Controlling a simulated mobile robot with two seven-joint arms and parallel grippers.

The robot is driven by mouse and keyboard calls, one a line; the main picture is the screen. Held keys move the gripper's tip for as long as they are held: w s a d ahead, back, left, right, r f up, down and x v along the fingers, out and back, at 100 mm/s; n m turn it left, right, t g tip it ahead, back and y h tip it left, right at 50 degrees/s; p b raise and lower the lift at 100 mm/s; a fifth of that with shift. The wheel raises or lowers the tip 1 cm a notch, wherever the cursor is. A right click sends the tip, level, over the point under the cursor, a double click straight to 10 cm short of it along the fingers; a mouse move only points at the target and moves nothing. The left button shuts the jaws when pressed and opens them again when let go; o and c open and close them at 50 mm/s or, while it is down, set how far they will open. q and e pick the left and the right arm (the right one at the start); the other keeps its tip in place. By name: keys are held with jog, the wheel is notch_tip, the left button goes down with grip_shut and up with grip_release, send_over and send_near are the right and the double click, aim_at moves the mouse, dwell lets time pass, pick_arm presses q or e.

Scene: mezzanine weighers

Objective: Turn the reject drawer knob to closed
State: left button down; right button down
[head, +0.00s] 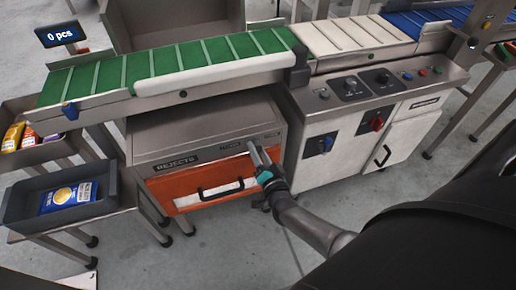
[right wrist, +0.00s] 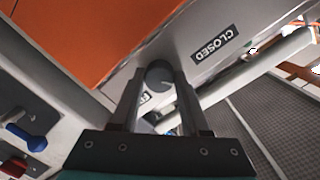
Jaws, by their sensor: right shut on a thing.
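The reject drawer (head: 165,188) has an orange front with a black handle, under a grey housing (head: 185,138) labelled REJECTS. In the right wrist view, the round dark grey knob (right wrist: 158,75) sits on the grey panel below the orange front (right wrist: 85,35). A CLOSED label (right wrist: 215,42) is to its right. A second label (right wrist: 146,98) is mostly hidden by my fingers. My right gripper (head: 258,156) is at the right end of the housing. In the wrist view my right gripper (right wrist: 160,90) is shut on the knob, one finger on each side. My left gripper is not in view.
A control cabinet (head: 312,165) with red and blue switches stands right of the drawer. A green conveyor (head: 140,68) runs above. A dark tray (head: 20,205) holding a blue packet (head: 68,198) is at the left.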

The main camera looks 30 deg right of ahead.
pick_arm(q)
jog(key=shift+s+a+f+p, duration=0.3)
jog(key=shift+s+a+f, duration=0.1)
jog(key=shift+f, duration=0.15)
pick_arm(e)
jog(key=shift+n, duration=1.1)
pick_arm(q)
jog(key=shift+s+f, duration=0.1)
pick_arm(e)
jog(key=shift+c, duration=1.9)
grip_release()
jog(key=shift+s, duration=0.1)
